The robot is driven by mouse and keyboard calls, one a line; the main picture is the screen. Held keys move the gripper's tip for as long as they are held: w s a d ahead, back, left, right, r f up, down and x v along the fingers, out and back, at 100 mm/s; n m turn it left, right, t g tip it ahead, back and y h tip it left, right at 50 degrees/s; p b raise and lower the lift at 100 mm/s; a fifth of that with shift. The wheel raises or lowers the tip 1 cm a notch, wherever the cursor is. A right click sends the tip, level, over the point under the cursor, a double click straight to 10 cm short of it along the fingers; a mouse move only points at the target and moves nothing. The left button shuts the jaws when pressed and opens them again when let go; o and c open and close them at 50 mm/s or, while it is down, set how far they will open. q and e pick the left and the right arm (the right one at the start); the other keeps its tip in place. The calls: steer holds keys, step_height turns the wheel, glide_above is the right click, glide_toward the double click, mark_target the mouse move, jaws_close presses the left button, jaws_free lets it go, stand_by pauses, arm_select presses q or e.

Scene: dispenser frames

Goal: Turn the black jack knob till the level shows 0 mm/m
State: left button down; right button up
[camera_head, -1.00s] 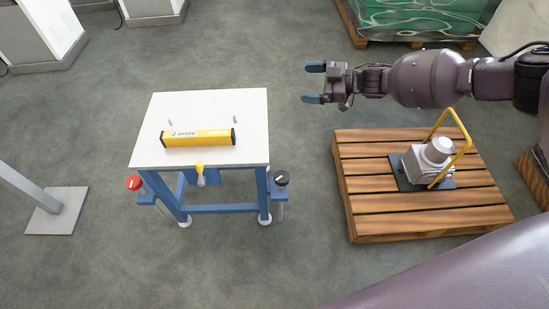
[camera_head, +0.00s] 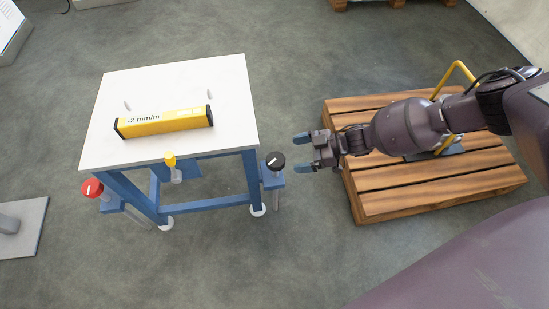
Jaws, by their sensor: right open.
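The black jack knob (camera_head: 275,161) with a white mark on top sits on a blue bracket at the right side of the table. The yellow level (camera_head: 163,122) lies on the white tabletop (camera_head: 182,80), and its display reads about -2 mm/m. My right gripper (camera_head: 304,153) is open and empty, just to the right of the black knob, its fingers pointing left toward it. A gap shows between the fingertips and the knob. My left gripper is not in view.
A red knob (camera_head: 92,188) stands at the table's left side, and a yellow knob (camera_head: 170,160) is at the front edge. A wooden pallet (camera_head: 370,207) lies under my right arm. Grey floor is free in front of the table.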

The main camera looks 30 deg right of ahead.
mark_target(276, 158)
steer(key=b+x, duration=0.1)
steer(key=x, duration=0.5)
steer(key=shift+a+f+b, duration=0.25)
steer(key=shift+f+b, duration=0.15)
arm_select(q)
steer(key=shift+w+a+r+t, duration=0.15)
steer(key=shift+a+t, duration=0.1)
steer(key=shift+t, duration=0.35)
arm_select(e)
steer(key=shift+w+a+f, duration=0.1)
steer(key=shift+w+a, duration=0.2)
steer(key=shift+a, duration=0.2)
steer(key=c, duration=0.9)
arm_select(q)
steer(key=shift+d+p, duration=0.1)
steer(key=shift+p, duration=0.3)
arm_select(e)
steer(key=shift+m+t, duration=0.4)
